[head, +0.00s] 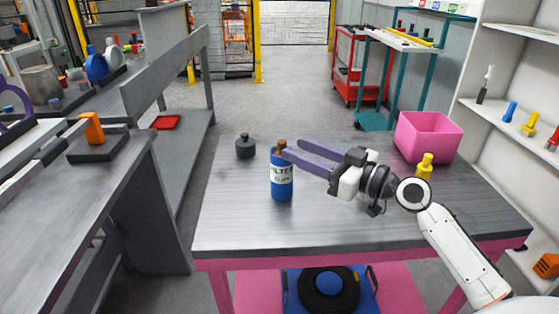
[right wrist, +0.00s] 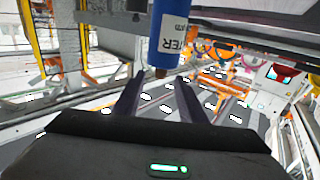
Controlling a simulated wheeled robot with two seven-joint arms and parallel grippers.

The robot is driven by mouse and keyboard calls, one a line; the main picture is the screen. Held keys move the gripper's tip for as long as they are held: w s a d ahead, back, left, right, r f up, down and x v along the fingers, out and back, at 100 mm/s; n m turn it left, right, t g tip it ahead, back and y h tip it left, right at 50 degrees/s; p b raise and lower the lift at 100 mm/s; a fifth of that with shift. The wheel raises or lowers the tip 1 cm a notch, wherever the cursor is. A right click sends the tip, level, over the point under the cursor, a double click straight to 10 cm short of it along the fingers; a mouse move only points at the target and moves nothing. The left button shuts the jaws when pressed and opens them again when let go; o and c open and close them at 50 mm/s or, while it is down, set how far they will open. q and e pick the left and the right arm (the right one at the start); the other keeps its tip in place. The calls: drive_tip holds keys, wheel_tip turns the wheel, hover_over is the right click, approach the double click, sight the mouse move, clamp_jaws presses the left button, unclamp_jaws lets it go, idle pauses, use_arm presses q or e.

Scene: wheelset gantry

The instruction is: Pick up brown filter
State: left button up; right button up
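A blue cylinder with a white label reading "FILTER" (head: 282,184) and a brown cap stands upright on the grey table (head: 235,222). It is the only thing with brown on it that I can make out as a filter. My right gripper (head: 288,148) reaches in from the right, its two purple fingers apart at the height of the brown cap. In the right wrist view the blue filter (right wrist: 178,35) appears inverted, its brown cap between the open fingertips (right wrist: 160,76). I see no clear contact. My left gripper is not in view.
A dark grey knobbed object (head: 245,147) stands left of the filter. A pink bin (head: 427,137) and a yellow bottle (head: 424,166) stand at the right of the table. The table's front left is clear. White shelves (head: 510,65) stand at right.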

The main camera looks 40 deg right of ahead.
sight(284, 142)
drive_tip(key=p+x, duration=0.2)
drive_tip(key=x, duration=0.3)
drive_tip(key=shift+a, duration=0.1)
drive_tip(key=shift+w+a+f, duration=0.15)
drive_tip(key=shift+w+f, duration=0.05)
drive_tip(key=shift+w, duration=0.15)
drive_tip(key=shift+c, duration=0.3)
drive_tip(key=c, duration=0.7)
clamp_jaws()
